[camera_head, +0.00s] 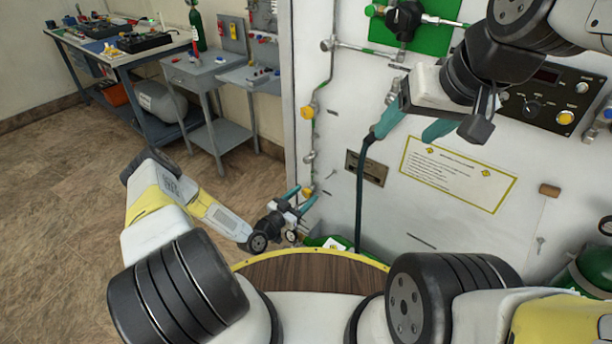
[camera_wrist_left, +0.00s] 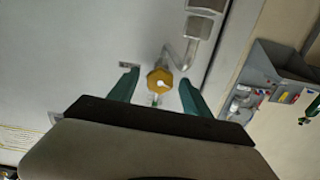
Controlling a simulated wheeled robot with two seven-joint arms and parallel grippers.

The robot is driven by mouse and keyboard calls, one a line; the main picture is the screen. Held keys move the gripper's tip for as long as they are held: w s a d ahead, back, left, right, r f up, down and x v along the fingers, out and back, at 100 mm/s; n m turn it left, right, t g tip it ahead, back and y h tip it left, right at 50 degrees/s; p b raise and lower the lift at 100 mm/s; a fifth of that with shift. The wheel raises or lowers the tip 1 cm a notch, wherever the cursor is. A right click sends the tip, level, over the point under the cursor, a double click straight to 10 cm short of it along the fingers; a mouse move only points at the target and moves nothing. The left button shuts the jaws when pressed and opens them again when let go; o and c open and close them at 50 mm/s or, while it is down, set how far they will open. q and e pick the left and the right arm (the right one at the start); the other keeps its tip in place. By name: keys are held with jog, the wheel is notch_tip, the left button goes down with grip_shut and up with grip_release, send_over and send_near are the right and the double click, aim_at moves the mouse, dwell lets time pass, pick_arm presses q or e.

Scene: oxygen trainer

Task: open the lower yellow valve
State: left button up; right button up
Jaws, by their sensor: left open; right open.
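The lower yellow valve (camera_head: 308,191) is a small yellow knob on the pipe at the left edge of the white panel. My left gripper (camera_head: 304,195) is at it, with teal fingers open. In the left wrist view the yellow knob (camera_wrist_left: 160,81) shows between the two open fingertips (camera_wrist_left: 158,77), with a visible gap on each side. Whether the fingers reach around it in depth I cannot tell. My right gripper (camera_head: 414,127) is open, in front of the panel at the upper right, well away from the valve.
An upper yellow valve (camera_head: 307,112) sits above on the same pipe. A dark hose (camera_head: 360,195) hangs down the panel near my right gripper. A green cylinder (camera_head: 592,268) stands at the right. A small grey table (camera_head: 206,68) and a workbench (camera_head: 92,45) stand back left.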

pick_arm(q)
jog(key=v, duration=0.7)
jog(key=shift+s+a, duration=0.2)
jog(key=x, duration=0.7)
jog(key=shift+w+d+r, duration=0.2)
dwell(0.4)
grip_shut()
